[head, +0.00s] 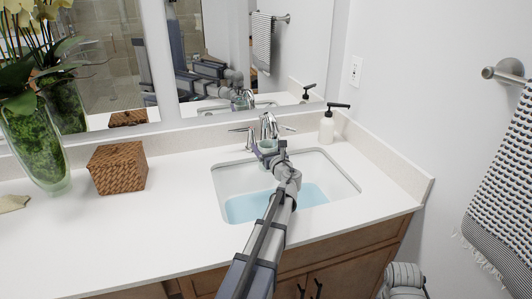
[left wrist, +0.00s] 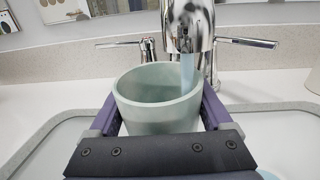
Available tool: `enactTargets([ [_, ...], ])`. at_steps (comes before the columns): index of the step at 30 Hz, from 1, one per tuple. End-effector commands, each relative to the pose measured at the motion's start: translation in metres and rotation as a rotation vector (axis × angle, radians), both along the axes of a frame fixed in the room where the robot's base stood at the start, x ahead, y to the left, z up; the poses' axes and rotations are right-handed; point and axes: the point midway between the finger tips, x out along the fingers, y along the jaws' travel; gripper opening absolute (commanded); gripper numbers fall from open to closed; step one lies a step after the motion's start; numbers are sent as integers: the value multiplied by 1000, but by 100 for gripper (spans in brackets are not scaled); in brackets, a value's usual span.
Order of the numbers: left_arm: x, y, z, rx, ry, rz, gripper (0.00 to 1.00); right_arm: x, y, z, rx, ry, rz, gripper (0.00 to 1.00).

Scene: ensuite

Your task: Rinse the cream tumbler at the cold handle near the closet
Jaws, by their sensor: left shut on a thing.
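The tumbler (left wrist: 155,115), pale grey-green in this light, is upright under the faucet spout (left wrist: 187,25) in the left wrist view. A bluish stream of water (left wrist: 187,70) comes from the spout into the tumbler's mouth. My left gripper (head: 270,151) is shut on the tumbler, one finger on each side. The tumbler (head: 267,145) is small and partly hidden in the head view. The faucet has a left lever handle (left wrist: 120,44) and a right lever handle (left wrist: 248,42). The closet is not identifiable. My right gripper is not in view.
The white sink (head: 340,180) holds blue water (head: 310,196). A soap dispenser (head: 327,128) stands behind its right side. A woven box (head: 118,167) and a glass vase (head: 35,150) stand on the left counter. A mirror (head: 290,60) is behind; a towel (head: 500,170) hangs right.

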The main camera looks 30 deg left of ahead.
Motion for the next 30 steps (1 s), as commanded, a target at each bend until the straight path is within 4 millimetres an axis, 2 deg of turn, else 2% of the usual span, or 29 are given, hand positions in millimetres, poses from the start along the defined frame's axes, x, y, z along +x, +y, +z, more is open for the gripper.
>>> enactTargets([
  [16,6,-10,0,1,1,1,9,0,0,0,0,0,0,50],
  [30,4,-7,0,1,0,1,9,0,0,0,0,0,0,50],
])
